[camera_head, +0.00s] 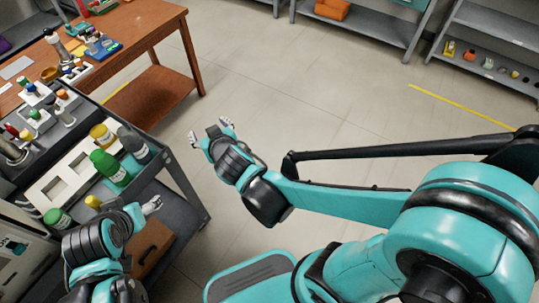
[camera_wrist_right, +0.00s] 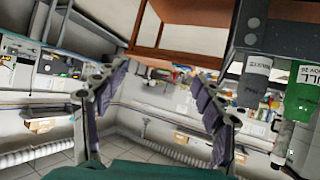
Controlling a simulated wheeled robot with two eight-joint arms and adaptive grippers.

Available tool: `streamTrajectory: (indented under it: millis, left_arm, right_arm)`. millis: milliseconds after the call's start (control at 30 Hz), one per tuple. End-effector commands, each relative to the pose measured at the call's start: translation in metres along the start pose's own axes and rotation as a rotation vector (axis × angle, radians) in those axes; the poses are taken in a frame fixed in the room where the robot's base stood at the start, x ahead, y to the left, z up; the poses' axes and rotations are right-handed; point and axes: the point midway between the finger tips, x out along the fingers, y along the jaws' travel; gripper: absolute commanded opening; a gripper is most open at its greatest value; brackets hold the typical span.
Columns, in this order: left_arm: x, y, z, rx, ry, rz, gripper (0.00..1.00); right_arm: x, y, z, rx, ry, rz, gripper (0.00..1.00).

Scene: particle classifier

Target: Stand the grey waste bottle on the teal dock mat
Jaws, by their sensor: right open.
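The grey waste bottle (camera_head: 133,143) stands upright near the right edge of the dark cart, beside a green bottle (camera_head: 108,166). Teal mat surface (camera_head: 133,166) shows between the two bottles. The grey bottle's base is at this mat; I cannot tell whether it rests fully on it. My right gripper (camera_head: 210,130) is open and empty, off the cart's edge to the right of the grey bottle. In the right wrist view, the grey bottle (camera_wrist_right: 254,80) is to the right, outside the open fingers. My left gripper (camera_head: 143,206) is low by the cart's near side; its jaw opening is unclear.
A white rack (camera_head: 62,178) and a yellow-capped bottle (camera_head: 101,134) stand near the grey bottle. Several small bottles crowd the cart's left part. A wooden table (camera_head: 150,30) is behind. Open floor (camera_head: 300,100) lies to the right.

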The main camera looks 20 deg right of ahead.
Motion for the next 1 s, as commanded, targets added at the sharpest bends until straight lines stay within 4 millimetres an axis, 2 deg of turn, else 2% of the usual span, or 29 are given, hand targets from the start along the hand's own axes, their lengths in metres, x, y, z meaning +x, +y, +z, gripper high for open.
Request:
streamTrajectory:
  millis: [33,100,200,300,400,533,1000]
  left_arm:
    - [0.000,0.000,0.000,0.000,0.000,0.000,0.74]
    - [0.000,0.000,0.000,0.000,0.000,0.000,0.74]
    - [0.000,0.000,0.000,0.000,0.000,0.000,0.74]
    - [0.000,0.000,0.000,0.000,0.000,0.000,0.74]
    - [0.000,0.000,0.000,0.000,0.000,0.000,0.74]
    - [0.000,0.000,0.000,0.000,0.000,0.000,0.74]
    - [0.000,0.000,0.000,0.000,0.000,0.000,0.74]
  right_arm:
    - [-0.014,0.027,0.007,0.019,-0.053,0.034,0.70]
    - [-0.035,0.055,0.020,0.038,-0.133,0.065,0.70]
    - [-0.068,0.085,0.042,0.066,-0.242,0.085,0.70]
    - [-0.099,0.100,0.063,0.092,-0.327,0.081,0.70]
    - [-0.122,0.106,0.079,0.111,-0.386,0.065,0.70]
    - [-0.138,0.107,0.090,0.122,-0.423,0.047,0.70]
    - [-0.141,0.106,0.092,0.123,-0.431,0.042,0.70]
